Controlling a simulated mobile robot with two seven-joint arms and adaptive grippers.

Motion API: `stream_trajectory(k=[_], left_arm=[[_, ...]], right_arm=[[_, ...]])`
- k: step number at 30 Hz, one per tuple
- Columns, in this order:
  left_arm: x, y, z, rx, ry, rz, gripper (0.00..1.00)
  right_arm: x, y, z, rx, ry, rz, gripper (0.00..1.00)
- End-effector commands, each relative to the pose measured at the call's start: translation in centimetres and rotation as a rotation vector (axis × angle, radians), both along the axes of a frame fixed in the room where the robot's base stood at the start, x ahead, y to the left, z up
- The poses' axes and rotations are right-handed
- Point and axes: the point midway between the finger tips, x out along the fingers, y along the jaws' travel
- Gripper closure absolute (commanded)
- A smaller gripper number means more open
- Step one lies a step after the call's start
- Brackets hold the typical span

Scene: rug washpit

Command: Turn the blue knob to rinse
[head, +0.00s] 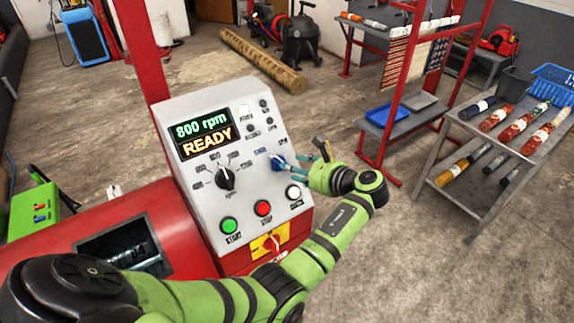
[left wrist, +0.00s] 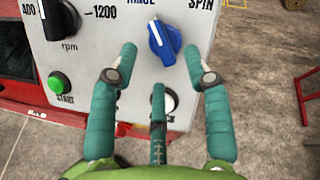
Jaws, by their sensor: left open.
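The blue knob (head: 277,161) is on the sloped grey control panel (head: 205,105), right of the black rpm knob. In the left wrist view the blue knob (left wrist: 165,43) has a white mark on its upper-left side, toward a cut-off label at the top left. The SPIN label is at its upper right. My left gripper (head: 295,165) is open, with teal fingers close to the blue knob. In the left wrist view two fingertips of the left gripper (left wrist: 160,60) lie on either side of the knob and the third below it. Contact cannot be told. My right gripper is out of view.
The display (head: 204,134) reads 800 rpm READY. The black rpm knob (head: 226,178), green start button (head: 229,225), red stop button (head: 263,208) and a red-yellow switch (head: 270,243) are close by. A shelf table (head: 477,198) with rolls stands at the right.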

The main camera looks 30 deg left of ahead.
Motion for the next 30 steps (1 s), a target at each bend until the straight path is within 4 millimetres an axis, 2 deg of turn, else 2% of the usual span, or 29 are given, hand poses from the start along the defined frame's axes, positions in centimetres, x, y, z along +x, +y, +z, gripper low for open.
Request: stream_trajectory(k=[1, 6, 12, 30], left_arm=[[-0.2, -1.2, 0.4, -0.003, -0.001, -0.002, 0.51], [-0.8, -4.2, 1.7, -0.002, -0.001, 0.0, 0.51], [-1.2, -6.2, 2.5, 0.0, -0.001, 0.0, 0.51], [-1.2, -6.5, 2.2, -0.002, 0.001, -0.002, 0.51]], right_arm=[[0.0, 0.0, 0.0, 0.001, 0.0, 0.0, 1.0], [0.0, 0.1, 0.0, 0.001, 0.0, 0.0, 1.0], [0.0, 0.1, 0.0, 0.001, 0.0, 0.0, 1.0], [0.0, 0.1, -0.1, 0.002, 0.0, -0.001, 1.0]])
